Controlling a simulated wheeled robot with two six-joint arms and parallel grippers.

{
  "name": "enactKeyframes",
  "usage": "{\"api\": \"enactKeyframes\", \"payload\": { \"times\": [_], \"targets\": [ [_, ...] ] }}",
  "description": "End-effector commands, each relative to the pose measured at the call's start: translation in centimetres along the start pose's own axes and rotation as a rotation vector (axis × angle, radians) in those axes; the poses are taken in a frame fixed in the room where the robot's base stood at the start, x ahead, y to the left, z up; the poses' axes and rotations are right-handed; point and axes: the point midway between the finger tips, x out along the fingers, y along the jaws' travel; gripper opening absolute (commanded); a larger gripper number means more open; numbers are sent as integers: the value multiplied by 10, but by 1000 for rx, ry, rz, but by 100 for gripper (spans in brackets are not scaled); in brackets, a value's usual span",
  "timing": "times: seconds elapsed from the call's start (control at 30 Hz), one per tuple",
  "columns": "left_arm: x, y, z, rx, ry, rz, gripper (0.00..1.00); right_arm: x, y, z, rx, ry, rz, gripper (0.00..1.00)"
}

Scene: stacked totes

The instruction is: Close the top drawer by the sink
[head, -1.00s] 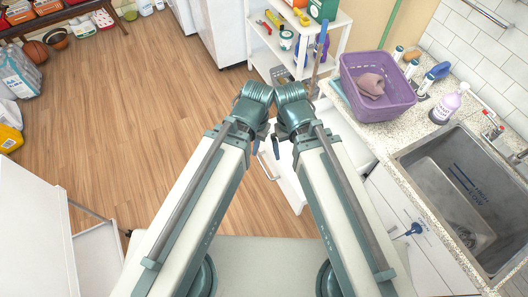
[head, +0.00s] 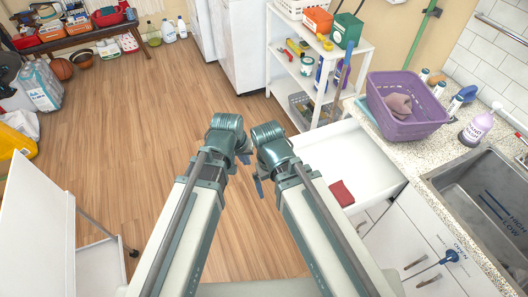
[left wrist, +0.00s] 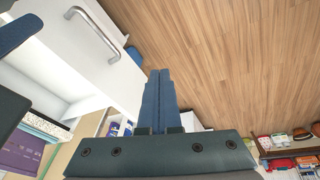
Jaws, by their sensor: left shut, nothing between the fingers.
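The white drawer (head: 348,153) under the counter, left of the sink (head: 480,190), is pulled out. A small red item (head: 341,193) lies inside it. My right arm hides part of its front in the head view. The left wrist view shows a white front panel (left wrist: 55,55) with a metal bar handle (left wrist: 95,32) at upper left. My left gripper (head: 245,158) is left of the drawer, its blue fingers (left wrist: 158,100) shut and empty, apart from the handle. My right gripper (head: 259,187) is beside it, nearer the drawer; its finger gap is unclear.
A purple basket (head: 408,125) with a cloth and a soap bottle (head: 477,128) stand on the speckled counter. A white shelf unit (head: 320,70) stands behind the drawer. A white panel (head: 35,225) is at lower left. The wooden floor (head: 130,130) at left is clear.

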Motion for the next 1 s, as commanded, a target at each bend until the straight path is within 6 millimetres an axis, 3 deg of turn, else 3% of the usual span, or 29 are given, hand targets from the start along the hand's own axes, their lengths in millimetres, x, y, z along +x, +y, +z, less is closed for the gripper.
{"api": "enactKeyframes", "payload": {
  "times": [0.03, 0.3, 0.5, 0.73, 1.0],
  "targets": [
    [20, -1, -8, -31, 33, 21, 0, 20, -2, -1, 0, 0, 0, 100],
    [68, -3, -62, -233, 225, 160, 0, 75, -7, -4, 0, 0, 0, 100],
    [74, -5, -81, -304, 290, 208, 0, 85, -8, -5, 1, 0, 0, 100],
    [77, -4, -84, -310, 295, 213, 0, 89, -8, -5, 0, 0, 0, 100],
    [118, 2, -96, -308, 294, 213, 0, 124, -12, -7, 0, 0, 0, 100]
  ]
}}
